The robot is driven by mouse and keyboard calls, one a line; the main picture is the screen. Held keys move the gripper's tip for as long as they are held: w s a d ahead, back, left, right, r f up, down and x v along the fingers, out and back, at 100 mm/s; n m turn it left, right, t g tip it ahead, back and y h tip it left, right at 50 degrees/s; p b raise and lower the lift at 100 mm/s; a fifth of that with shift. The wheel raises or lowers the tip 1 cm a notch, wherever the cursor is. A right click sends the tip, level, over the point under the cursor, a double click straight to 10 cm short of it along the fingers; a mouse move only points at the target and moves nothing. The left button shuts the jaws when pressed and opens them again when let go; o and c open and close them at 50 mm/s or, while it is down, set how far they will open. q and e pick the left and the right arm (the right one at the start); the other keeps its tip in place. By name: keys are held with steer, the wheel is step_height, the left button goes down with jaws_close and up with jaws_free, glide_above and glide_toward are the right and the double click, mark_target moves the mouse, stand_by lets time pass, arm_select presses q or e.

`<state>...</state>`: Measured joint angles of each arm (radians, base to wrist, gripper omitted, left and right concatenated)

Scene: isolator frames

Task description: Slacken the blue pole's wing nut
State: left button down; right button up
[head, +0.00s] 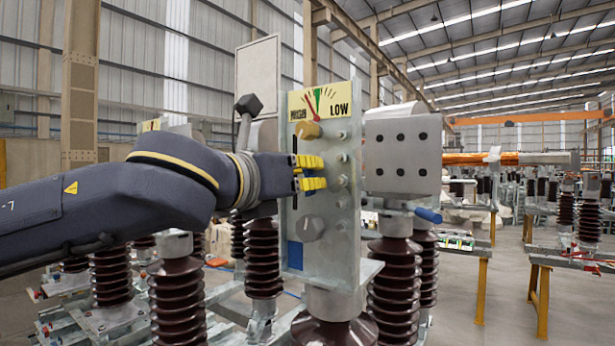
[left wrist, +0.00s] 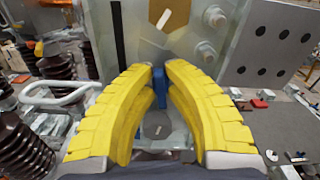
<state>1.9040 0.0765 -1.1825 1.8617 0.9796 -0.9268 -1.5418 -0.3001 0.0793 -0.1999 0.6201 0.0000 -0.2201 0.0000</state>
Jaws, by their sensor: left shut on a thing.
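My left gripper (head: 312,174) has yellow ribbed fingers and reaches in from the left to the face of an upright metal panel (head: 330,205). In the left wrist view the finger tips (left wrist: 158,66) are closed in on a small blue part (left wrist: 158,82), which I take for the blue pole's wing nut. The fingers hide most of it, so its turn cannot be read. A tan knob (head: 308,130) is above the fingers and a grey round knob (head: 312,228) is below. A dial plate (head: 322,101) marked LOW tops the panel. My right gripper is not in view.
Several bolts (head: 342,158) run down the panel's right side. A grey block with holes (head: 402,155) and a blue-ended handle (head: 428,215) are to the right. Brown ribbed insulators (head: 178,300) stand below my left arm.

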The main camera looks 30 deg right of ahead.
arm_select(q)
steer(key=shift+n, duration=0.4)
steer(key=n, duration=0.2)
steer(key=shift+w+a+n, duration=0.1)
steer(key=shift+w+n, duration=0.05)
steer(key=shift+n, duration=0.15)
steer(key=n, duration=0.3)
steer(key=shift+n, duration=0.4)
steer(key=n, duration=0.3)
steer(key=shift+w+f+n, duration=0.1)
steer(key=shift+w+n, duration=0.05)
steer(key=shift+n, duration=0.15)
steer(key=n, duration=0.3)
steer(key=shift+a+f+n, duration=0.1)
steer(key=shift+n, duration=0.2)
steer(key=n, duration=0.7)
steer(key=shift+f, duration=0.25)
steer(key=n, duration=0.4)
steer(key=shift+f+n, duration=0.15)
steer(key=shift+n, duration=0.15)
steer(key=shift+f+n, duration=0.1)
steer(key=shift+n, duration=1.2)
